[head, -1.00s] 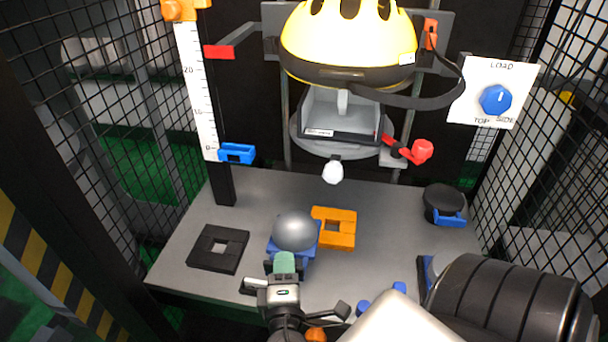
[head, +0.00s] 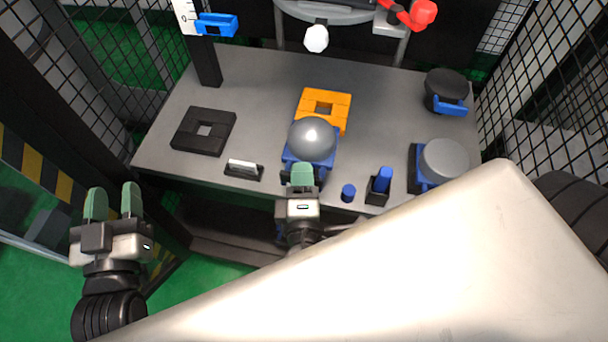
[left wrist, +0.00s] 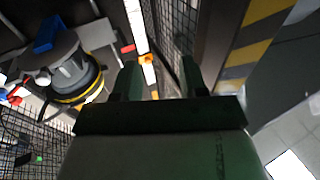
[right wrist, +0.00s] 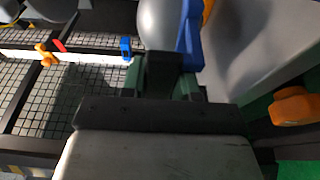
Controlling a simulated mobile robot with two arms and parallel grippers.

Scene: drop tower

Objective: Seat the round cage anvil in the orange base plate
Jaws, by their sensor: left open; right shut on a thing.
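A grey dome on a blue square base (head: 312,138) is in the head view, in front of the orange base plate (head: 340,101), and hides part of its near edge. My right gripper (head: 302,176) is shut on the near side of this blue base. The dome (right wrist: 160,22) and the blue part beside it also show close up in the right wrist view. Whether the base touches the table or plate cannot be told. The orange plate lies flat with a square hole visible. My left gripper (head: 113,205) is open and empty, left of the table.
A black square plate (head: 185,132) lies left on the grey table (head: 262,85). A small black holder (head: 243,170), a blue peg, a grey cylinder on a blue base (head: 444,160) and a black disc (head: 446,84) stand about. Mesh walls flank the table; a white post rises at the back.

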